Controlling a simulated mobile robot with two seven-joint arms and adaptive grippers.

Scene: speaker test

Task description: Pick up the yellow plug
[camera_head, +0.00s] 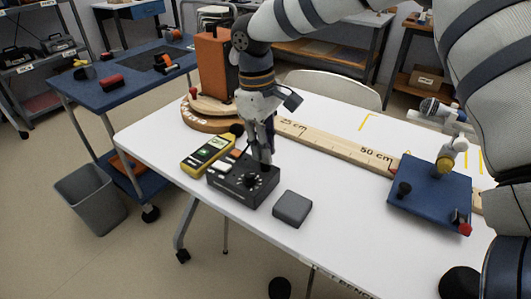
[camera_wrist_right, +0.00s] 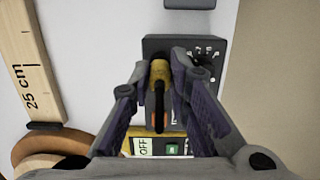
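The yellow plug (camera_wrist_right: 160,68) shows in the right wrist view between the fingertips, with a dark stem or lead running down from it. My right gripper (camera_wrist_right: 161,72) has both fingers closed in against its sides. In the head view my right gripper (camera_head: 262,160) points down at the top of the black box (camera_head: 226,184), beside its dial, and hides the plug. The box also shows in the wrist view (camera_wrist_right: 152,43). I cannot tell whether the plug still sits in the box. My left gripper is not in view.
A yellow meter (camera_head: 207,155) lies left of the box, a grey block (camera_head: 292,207) to its right. Behind are a wooden ruler (camera_head: 330,143) and an orange block (camera_head: 213,62) on a round wooden base. A blue board (camera_head: 425,205) with fittings is at right. The white tabletop's front (camera_head: 345,235) is clear.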

